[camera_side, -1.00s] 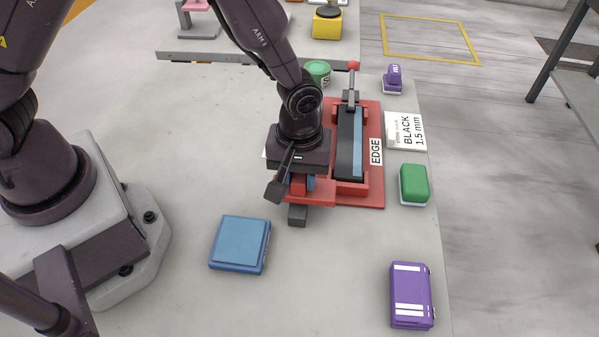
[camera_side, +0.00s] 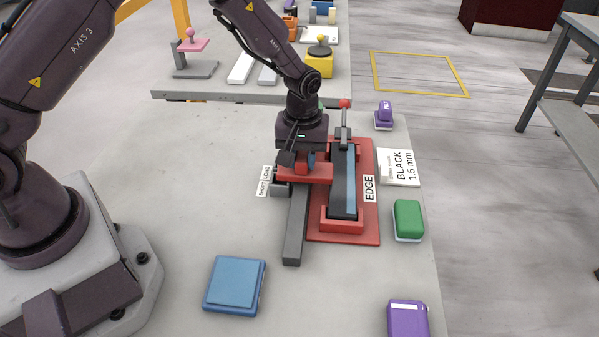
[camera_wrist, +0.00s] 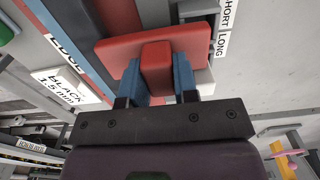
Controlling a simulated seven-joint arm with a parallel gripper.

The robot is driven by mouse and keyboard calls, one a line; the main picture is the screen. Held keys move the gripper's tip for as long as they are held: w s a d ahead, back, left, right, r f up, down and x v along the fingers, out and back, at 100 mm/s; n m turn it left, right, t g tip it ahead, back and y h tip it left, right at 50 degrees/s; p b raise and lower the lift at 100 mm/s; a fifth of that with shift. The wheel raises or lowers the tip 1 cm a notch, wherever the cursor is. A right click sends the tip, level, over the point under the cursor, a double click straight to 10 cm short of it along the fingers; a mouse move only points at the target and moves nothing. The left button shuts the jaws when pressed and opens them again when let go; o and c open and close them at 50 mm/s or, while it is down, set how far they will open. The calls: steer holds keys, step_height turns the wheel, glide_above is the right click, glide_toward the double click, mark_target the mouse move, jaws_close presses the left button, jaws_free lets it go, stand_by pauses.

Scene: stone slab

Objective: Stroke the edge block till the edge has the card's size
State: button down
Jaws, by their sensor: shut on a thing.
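The red edge block (camera_side: 305,174) sits at the dark guide bar (camera_side: 296,232), left of the red vise (camera_side: 342,226). My gripper (camera_side: 308,159) is shut on the block's upright red grip. In the wrist view the two blue fingers (camera_wrist: 157,68) press on either side of this grip. The vise holds a dark strip with a blue side (camera_side: 351,180), whose edge is too small to judge. An EDGE label (camera_side: 369,188) lies on the vise base. The white card (camera_side: 399,168) reads BLACK 1.5 mm. A SHORT/LONG label (camera_side: 264,181) stands left of the block.
A blue box (camera_side: 234,285) lies in front. A green block (camera_side: 407,220), a purple box (camera_side: 408,318) and a purple stamp-like item (camera_side: 384,115) line the slab's right side. A low rail (camera_side: 200,96) crosses the back. The slab's left middle is clear.

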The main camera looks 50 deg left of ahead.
mark_target(302, 155)
steer(key=shift+w, duration=0.1)
steer(key=c, duration=0.9)
jaws_free()
step_height(302, 155, up, 13)
steer(key=shift+r, duration=0.1)
